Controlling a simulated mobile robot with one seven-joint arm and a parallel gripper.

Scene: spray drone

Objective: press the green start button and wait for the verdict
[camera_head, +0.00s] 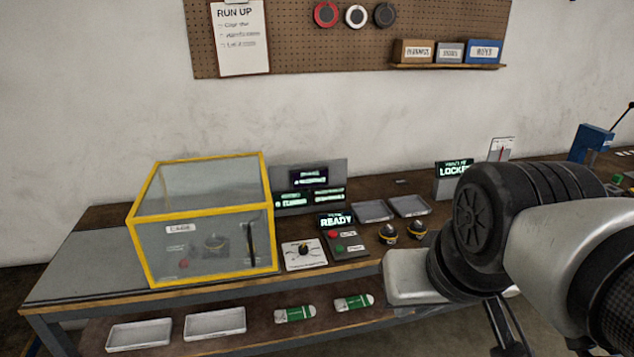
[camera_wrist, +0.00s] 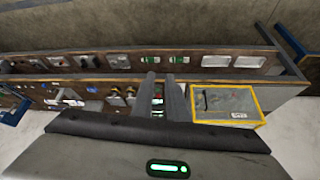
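The green start button (camera_head: 339,249) sits on a dark control panel on the bench, below a red button (camera_head: 333,234). A small display (camera_head: 336,221) behind them reads READY in bright letters. The yellow-framed clear cage (camera_head: 272,222) stands left of the panel and looks closed, with a dark drone-like object (camera_head: 213,245) inside. In the wrist view my gripper (camera_wrist: 161,78) shows two grey fingers apart, with nothing held between them. Part of the panel shows in the gap, well beyond the fingers. The fingers are not clear in the head view.
Dark screens (camera_head: 309,177) stand behind the panel. A dial plate (camera_head: 304,255), two dark round parts (camera_head: 388,233) and shallow trays (camera_head: 373,211) lie close by. A display reading LOCKED (camera_head: 452,169) is farther right. The lower shelf holds white trays (camera_head: 215,323) and green-white packs (camera_head: 295,314).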

